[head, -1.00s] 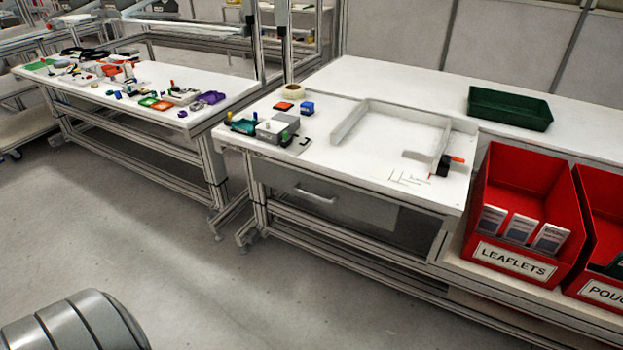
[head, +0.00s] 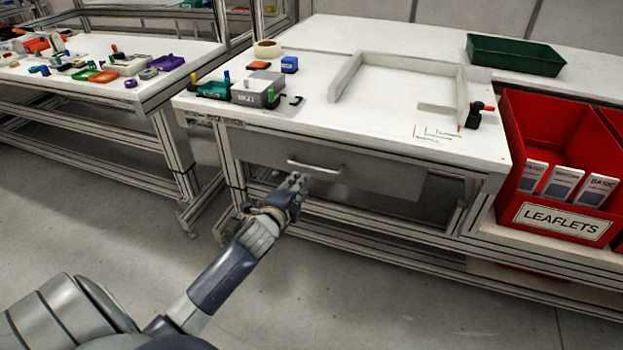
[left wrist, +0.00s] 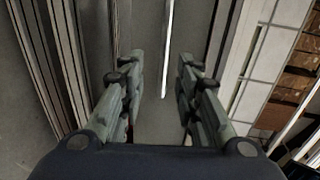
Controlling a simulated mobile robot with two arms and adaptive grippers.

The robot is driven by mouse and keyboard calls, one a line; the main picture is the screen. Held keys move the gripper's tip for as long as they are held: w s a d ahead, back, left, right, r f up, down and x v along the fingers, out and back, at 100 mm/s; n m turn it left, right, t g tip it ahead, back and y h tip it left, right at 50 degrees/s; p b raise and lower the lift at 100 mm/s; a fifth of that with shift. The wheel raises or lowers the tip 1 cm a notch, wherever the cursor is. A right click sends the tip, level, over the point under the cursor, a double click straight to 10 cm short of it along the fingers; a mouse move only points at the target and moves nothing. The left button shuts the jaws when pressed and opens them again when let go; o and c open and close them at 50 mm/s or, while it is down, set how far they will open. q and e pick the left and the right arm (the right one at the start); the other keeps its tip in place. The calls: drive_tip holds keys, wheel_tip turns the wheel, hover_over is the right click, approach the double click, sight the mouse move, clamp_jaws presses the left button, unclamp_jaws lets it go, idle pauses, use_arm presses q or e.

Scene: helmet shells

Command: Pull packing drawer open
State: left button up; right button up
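The packing drawer (head: 375,174) is a grey front under the white packing table, and it looks shut. Its pale bar handle (head: 314,167) sits near the upper middle of the front. My left gripper (head: 296,180) is just below and in front of the handle's left part. In the left wrist view my left gripper (left wrist: 157,75) is open, with its two fingers apart. The handle (left wrist: 168,50) shows there as a bright strip between and beyond the fingers. I cannot tell whether a finger touches it. My right gripper is not in view.
The white table (head: 330,120) holds a grey box (head: 257,92), a tape roll (head: 267,48), a white frame (head: 400,62) and a green tray (head: 515,54). A red leaflets bin (head: 560,150) stands right of the drawer. The floor in front is clear.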

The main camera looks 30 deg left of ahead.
sight(310, 169)
use_arm(q)
drive_tip(key=b+x, duration=0.1)
drive_tip(key=x, duration=0.3)
drive_tip(key=b+x, duration=0.1)
drive_tip(key=x, duration=0.4)
drive_tip(key=shift+w+a+r, duration=0.1)
drive_tip(key=shift+w+r, duration=0.05)
drive_tip(key=shift+w, duration=0.2)
drive_tip(key=shift+w+a, duration=0.1)
drive_tip(key=shift+w, duration=0.45)
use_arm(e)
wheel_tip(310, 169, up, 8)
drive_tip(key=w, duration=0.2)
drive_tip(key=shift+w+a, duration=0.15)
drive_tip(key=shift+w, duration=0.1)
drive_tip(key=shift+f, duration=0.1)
use_arm(q)
clamp_jaws()
